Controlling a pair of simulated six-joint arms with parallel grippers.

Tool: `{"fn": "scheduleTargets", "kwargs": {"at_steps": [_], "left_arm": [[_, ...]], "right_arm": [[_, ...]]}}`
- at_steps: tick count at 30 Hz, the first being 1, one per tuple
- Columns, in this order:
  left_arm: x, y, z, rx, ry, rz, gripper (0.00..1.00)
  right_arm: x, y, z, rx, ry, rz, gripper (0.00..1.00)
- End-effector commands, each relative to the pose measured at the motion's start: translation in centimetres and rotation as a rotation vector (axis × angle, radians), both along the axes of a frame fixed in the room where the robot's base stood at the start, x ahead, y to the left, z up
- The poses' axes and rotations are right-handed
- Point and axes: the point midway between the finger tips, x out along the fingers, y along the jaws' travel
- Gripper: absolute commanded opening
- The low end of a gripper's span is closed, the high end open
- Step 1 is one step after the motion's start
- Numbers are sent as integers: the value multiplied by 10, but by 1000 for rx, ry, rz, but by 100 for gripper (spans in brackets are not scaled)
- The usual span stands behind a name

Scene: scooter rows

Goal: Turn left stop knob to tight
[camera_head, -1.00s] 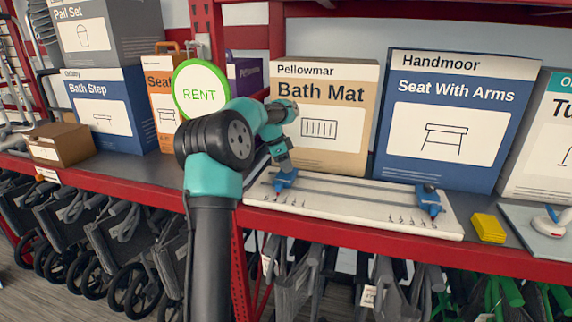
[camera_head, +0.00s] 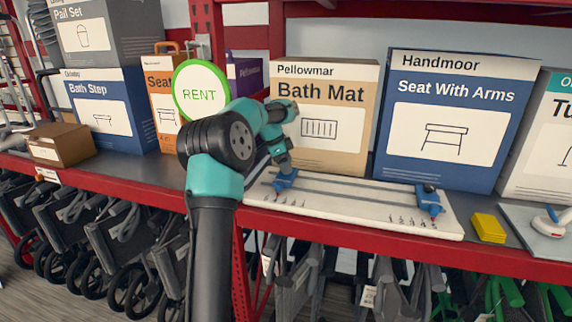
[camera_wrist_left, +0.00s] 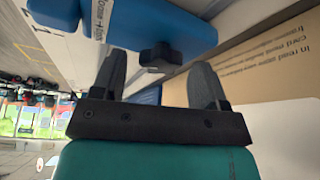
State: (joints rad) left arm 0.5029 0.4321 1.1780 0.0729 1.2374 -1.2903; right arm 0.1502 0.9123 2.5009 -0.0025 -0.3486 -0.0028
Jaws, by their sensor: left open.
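The left stop is a blue block (camera_head: 284,182) at the left end of the white board (camera_head: 350,199). My left gripper (camera_head: 283,166) is right at it and partly covers it. In the left wrist view, the blue stop (camera_wrist_left: 165,28) carries a dark lobed knob (camera_wrist_left: 160,57). My left gripper (camera_wrist_left: 160,76) is open, with one finger on each side of the knob's line. The knob sits at about the fingertips, with visible space to each finger. Lettering on the stop is partly visible, but I cannot read the knob's setting. My right gripper is out of view.
A second blue stop (camera_head: 430,201) stands at the board's right end. The Bath Mat box (camera_head: 346,150) is close behind the board. A yellow block (camera_head: 488,228) lies to the right. The red shelf edge (camera_head: 350,238) runs along the front.

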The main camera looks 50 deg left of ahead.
Motion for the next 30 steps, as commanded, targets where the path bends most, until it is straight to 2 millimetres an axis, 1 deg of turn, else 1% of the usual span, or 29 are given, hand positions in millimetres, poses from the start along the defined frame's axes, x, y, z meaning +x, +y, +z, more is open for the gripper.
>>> {"fn": "scheduleTargets", "kwargs": {"at_steps": [8, 13, 19, 30], "left_arm": [[0, 0, 3, 1, -1, 0, 67], [0, 0, 16, 0, -1, 0, 67], [0, 0, 36, 2, -3, 0, 67], [-20, -23, 39, 0, 0, -1, 67]], "right_arm": [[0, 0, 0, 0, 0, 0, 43], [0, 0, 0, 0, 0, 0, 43], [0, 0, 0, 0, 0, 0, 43], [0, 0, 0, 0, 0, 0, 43]]}}
